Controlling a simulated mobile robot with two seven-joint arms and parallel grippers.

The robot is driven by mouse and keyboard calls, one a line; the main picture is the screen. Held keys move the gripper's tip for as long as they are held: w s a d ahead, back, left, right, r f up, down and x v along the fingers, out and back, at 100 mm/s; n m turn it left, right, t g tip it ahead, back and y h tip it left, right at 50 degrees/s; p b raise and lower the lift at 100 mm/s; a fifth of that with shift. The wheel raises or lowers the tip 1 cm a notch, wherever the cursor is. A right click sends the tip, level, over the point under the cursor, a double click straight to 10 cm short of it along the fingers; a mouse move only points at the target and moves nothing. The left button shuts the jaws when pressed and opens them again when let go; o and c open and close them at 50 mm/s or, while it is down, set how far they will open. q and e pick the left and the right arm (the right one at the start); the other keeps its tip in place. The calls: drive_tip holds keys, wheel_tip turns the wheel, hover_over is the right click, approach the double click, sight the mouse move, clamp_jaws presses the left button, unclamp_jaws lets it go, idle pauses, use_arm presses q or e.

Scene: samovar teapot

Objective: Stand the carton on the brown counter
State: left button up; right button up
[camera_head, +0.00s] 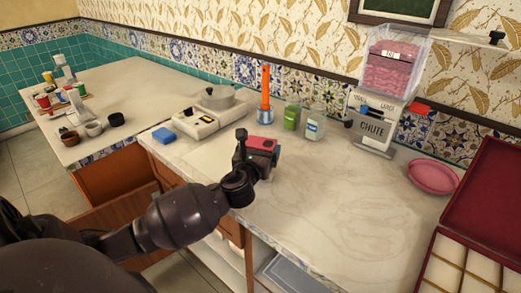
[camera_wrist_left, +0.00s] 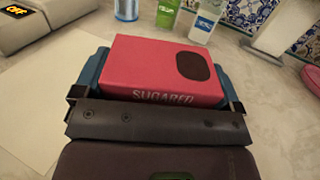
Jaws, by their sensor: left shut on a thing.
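The carton (camera_wrist_left: 150,65) is a red box with a dark oval and the word "SUGARED", seen close up in the left wrist view. In the head view its red face (camera_head: 262,143) shows above the front part of the pale marble counter (camera_head: 330,200), which has brown wooden fronts. My left gripper (camera_head: 256,153) is shut on the carton, with blue fingers on its two sides. I cannot tell whether the carton touches the counter. No plainly brown countertop shows. My right gripper is not in view.
A blue sponge (camera_head: 164,135), a scale (camera_head: 197,122) with a grey pot (camera_head: 215,97), a green can (camera_head: 291,116) and a chute machine (camera_head: 376,125) stand around. A pink plate (camera_head: 433,177) and a red compartment box (camera_head: 485,215) are right. The middle counter is clear.

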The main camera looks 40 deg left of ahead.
use_arm(q)
drive_tip(key=shift+f, duration=0.15)
drive_tip(key=o, duration=0.8)
drive_tip(key=shift+s, duration=0.2)
drive_tip(key=v, duration=0.5)
drive_tip(key=p+v, duration=0.1)
drive_tip(key=v, duration=0.5)
drive_tip(key=shift+s+d+r, duration=0.15)
drive_tip(key=shift+s+r, duration=0.1)
drive_tip(key=shift+s, duration=0.05)
